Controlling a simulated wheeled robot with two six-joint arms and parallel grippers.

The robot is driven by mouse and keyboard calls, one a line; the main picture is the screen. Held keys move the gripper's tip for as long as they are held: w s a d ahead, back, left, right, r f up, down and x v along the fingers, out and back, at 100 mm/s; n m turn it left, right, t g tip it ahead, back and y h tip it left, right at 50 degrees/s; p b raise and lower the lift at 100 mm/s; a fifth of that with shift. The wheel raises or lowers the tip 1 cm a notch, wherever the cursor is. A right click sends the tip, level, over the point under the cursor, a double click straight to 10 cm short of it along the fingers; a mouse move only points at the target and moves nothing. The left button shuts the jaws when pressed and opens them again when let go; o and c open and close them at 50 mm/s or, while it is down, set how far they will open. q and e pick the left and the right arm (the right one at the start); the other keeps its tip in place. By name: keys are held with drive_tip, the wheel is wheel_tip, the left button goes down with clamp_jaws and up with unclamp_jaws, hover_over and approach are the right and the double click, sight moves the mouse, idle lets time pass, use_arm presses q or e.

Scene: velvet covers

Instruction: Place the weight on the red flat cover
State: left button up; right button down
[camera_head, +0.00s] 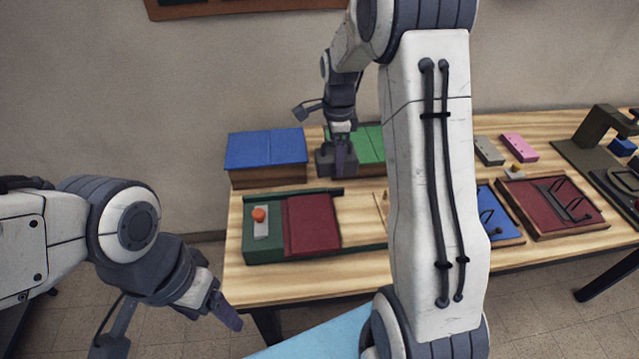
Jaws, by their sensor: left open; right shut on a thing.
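A red flat cover (312,222) lies on a green-framed wooden box at the left of the table. My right gripper (341,155) is shut on a dark grey block, which looks like the weight (325,165). It holds the weight behind the red flat cover, near the green-topped box; whether the weight touches anything below cannot be told. My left gripper (170,328) is open and empty, in front of the table at lower left. A second dark red panel (537,215) with dark wire loops lies at the right.
A blue-topped box (265,148) and a green-topped box (369,142) stand at the back left. An orange knob (259,214) is beside the red flat cover. Grey (488,150) and pink (519,147) blocks lie behind the right panel. My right arm hides the table's middle.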

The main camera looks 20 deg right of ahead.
drive_tip(key=s+a+f, duration=0.1)
drive_tip(key=a+f, duration=0.1)
drive_tip(key=a, duration=0.1)
drive_tip(key=s+a+f+p, duration=0.1)
drive_tip(key=s+a+f, duration=0.1)
drive_tip(key=a, duration=0.1)
drive_tip(key=s+a+f+p, duration=0.1)
drive_tip(key=a+f, duration=0.1)
drive_tip(key=a, duration=0.1)
drive_tip(key=shift+s+a+f, duration=0.1)
drive_tip(key=shift+s+a, duration=0.1)
drive_tip(key=shift+s, duration=0.1)
wheel_tip(320, 180, down, 4)
drive_tip(key=shift+r+p, duration=0.2)
drive_tip(key=shift+p, duration=0.3)
drive_tip(key=shift+f, duration=0.2)
drive_tip(key=shift+f, duration=0.1)
